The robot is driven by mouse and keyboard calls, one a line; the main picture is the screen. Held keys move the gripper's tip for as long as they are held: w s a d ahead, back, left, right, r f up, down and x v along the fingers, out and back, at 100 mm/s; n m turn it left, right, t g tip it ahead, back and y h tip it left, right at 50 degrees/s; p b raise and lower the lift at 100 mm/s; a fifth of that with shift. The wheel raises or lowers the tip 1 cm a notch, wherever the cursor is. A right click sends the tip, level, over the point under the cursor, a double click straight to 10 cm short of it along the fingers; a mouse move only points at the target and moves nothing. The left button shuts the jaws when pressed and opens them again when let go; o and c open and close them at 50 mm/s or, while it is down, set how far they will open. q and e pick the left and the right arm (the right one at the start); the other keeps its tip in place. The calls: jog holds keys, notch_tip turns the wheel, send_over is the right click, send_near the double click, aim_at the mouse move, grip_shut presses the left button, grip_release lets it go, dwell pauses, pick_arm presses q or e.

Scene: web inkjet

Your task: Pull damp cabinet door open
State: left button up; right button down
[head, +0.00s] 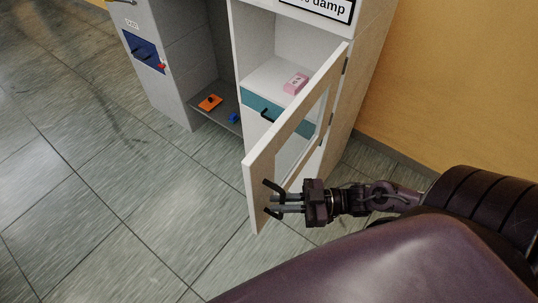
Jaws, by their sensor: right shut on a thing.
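The damp cabinet (366,60) stands at the upper middle, with a sign ending in "damp" (325,8) at its top. Its white framed door (257,172) with a clear pane stands open, swung out toward me from hinges on the right. A dark handle (272,186) sits near the door's free edge. My right gripper (278,204) is at that handle, its fingers closed around it; the exact contact is small and partly hidden. Inside the cabinet are a pink box (296,83) on a white shelf and a teal drawer front (262,108) with a dark handle. My left gripper is not in view.
A grey cabinet (172,92) with a blue panel adjoins on the left. An orange item (210,102) and a blue item (233,118) lie on a low grey shelf. A yellow wall (460,80) is at the right. The tiled floor at the left is clear.

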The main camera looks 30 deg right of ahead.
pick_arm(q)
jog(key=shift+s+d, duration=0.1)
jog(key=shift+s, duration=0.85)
pick_arm(e)
jog(key=shift+s+d+n+g, duration=0.35)
jog(key=shift+s+d, duration=0.3)
jog(key=shift+s, duration=0.3)
jog(key=c, duration=1.5)
grip_release()
jog(key=shift+c, duration=0.2)
